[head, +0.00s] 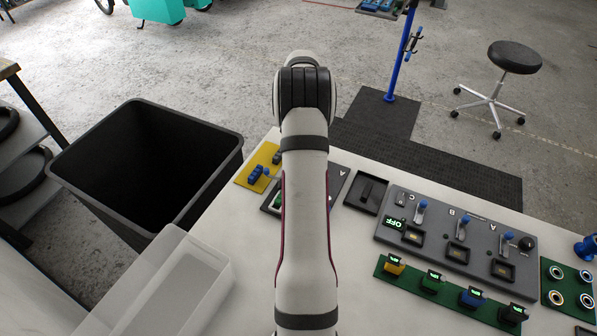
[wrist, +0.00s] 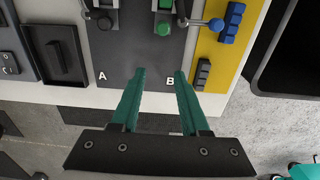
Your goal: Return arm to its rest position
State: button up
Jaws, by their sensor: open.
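My gripper (wrist: 160,76) shows in the wrist view with its two teal fingers apart and nothing between them. The fingertips appear over the lower part of a dark grey panel (wrist: 140,60) marked A and B. I cannot tell their exact height above it. In the head view my arm (head: 304,200) reaches from the bottom edge up to a bent joint (head: 304,92). The gripper itself is hidden there behind the arm.
A black bin (head: 100,205) and a clear tray (head: 170,285) stand left of my arm. A yellow board (head: 243,178) with blue parts is close by. Right are a grey switch panel (head: 515,238), a green strip (head: 410,284) and, further back, a stool (head: 514,57).

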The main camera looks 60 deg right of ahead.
jog(key=shift+d+r, duration=0.25)
jog(key=shift+d, duration=0.25)
jog(key=w+a+r+n, duration=0.25)
jog(key=a+r, duration=0.25)
jog(key=a, duration=0.4)
jog(key=w+a+r+n, duration=0.1)
jog(key=w+a+r, duration=0.25)
jog(key=a, duration=0.55)
jog(key=w+a+r+n, duration=0.2)
jog(key=a+r, duration=0.3)
jog(key=a, duration=0.4)
jog(key=s+a+r+n+y, duration=0.15)
jog(key=s+a, duration=0.25)
jog(key=a, duration=0.4)
jog(key=s+a+r+n, duration=0.1)
jog(key=s+a+n, duration=0.1)
jog(key=s+a, duration=0.35)
jog(key=s+a+f+n, duration=0.3)
jog(key=s+a, duration=0.5)
jog(key=a, duration=0.1)
jog(key=shift+s, duration=0.2)
